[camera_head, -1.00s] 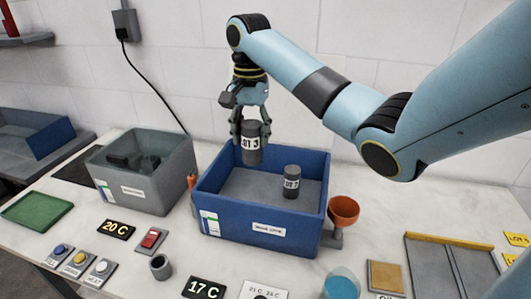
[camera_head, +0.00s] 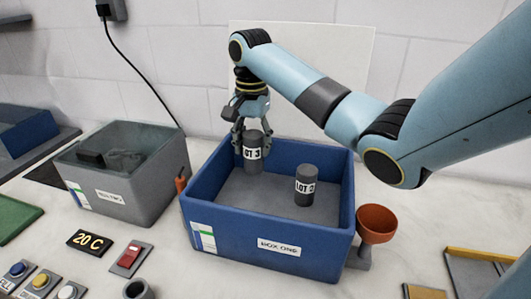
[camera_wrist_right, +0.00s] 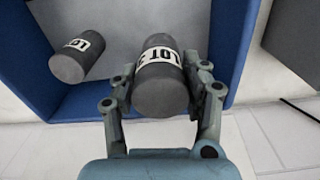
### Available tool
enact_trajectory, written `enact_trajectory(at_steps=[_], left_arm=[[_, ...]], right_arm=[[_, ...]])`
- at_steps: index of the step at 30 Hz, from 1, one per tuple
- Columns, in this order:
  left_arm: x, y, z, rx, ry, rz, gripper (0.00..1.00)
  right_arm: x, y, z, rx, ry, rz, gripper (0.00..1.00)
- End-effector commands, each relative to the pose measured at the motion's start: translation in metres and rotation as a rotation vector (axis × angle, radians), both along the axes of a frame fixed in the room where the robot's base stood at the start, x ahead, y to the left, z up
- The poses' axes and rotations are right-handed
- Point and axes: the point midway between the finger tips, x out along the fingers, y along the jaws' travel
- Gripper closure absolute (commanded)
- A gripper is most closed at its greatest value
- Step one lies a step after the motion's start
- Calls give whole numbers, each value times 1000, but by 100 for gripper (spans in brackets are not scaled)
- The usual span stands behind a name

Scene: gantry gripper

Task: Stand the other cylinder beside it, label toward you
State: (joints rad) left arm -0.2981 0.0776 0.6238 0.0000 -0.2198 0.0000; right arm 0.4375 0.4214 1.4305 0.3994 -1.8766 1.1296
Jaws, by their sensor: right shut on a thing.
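My right gripper (camera_head: 252,135) is shut on a dark grey cylinder (camera_head: 254,161) with a white label reading "LOT 3". The cylinder is upright inside the blue box (camera_head: 225,218), toward its back left; I cannot tell whether its base touches the floor. In the right wrist view, the held cylinder (camera_wrist_right: 161,95) sits between the two fingers, with part of its label showing. The other cylinder (camera_head: 305,194) stands upright on the box floor to the right, apart from the held one. Its "LOT" label faces the head camera; the number is partly turned away. My left gripper is out of view.
A grey bin (camera_head: 148,192) with dark items stands left of the box. An orange funnel cup (camera_head: 376,222) stands close to its right wall. The box floor in front of the cylinders is clear. A wall with a pale panel (camera_head: 330,55) rises behind.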

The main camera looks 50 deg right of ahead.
Motion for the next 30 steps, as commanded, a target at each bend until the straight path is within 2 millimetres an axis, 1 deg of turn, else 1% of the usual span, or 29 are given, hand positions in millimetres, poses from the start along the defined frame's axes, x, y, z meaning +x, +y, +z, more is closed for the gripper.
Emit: enact_trajectory(at_steps=[1,3,10,16,18,26,27,30], left_arm=[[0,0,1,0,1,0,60],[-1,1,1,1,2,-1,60],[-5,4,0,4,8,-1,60],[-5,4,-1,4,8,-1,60],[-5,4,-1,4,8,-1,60],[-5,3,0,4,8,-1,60],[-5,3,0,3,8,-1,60],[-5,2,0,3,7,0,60]], right_arm=[[-1,1,-9,2,3,0,100],[-1,0,-21,1,3,0,100],[0,0,-42,1,-1,1,100],[0,0,-70,0,1,0,100],[0,0,-73,-1,-2,0,100],[0,0,-74,-1,-1,1,100],[0,0,-75,0,0,1,52],[0,0,-75,0,0,1,39]])
